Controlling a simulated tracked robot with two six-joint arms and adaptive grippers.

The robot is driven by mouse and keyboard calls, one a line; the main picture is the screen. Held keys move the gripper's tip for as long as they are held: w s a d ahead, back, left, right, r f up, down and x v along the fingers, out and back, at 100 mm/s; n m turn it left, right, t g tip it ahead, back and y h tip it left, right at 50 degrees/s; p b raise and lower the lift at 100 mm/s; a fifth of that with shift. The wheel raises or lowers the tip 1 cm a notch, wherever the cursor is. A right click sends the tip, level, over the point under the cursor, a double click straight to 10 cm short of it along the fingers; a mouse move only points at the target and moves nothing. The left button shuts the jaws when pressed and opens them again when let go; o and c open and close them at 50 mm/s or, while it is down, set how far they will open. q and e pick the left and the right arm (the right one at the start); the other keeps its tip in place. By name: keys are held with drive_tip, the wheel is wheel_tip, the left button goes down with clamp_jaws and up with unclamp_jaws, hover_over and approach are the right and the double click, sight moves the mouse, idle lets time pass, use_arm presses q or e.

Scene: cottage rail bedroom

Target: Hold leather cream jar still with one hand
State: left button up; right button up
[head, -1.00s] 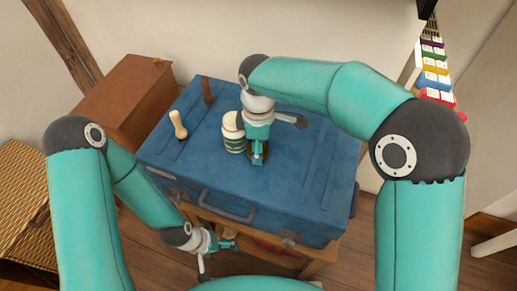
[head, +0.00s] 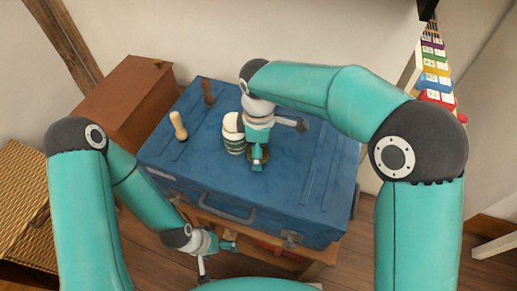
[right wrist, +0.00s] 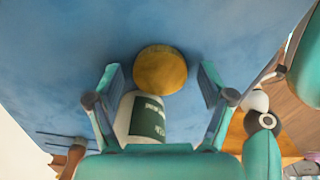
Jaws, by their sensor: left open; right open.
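A white jar with a green label (head: 234,143) stands on the blue chest (head: 195,165); it also shows in the right wrist view (right wrist: 147,122). A round gold-brown lid or tin (right wrist: 160,69) lies beside it; which one is the leather cream jar I cannot tell for sure. My right gripper (right wrist: 162,85) is open above the chest, pointing down, with the gold-brown round thing between its fingertips and the white jar close by. In the head view, the right gripper (head: 257,160) partly hides it. My left gripper (head: 230,246) is open and empty, low in front of the chest.
A brown box (head: 130,100) and a wicker basket (head: 25,185) are to the left. The chest's right half is clear.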

wheel_tip(320, 180, up, 12)
drive_tip(key=p, duration=0.2)
drive_tip(key=shift+s, duration=0.1)
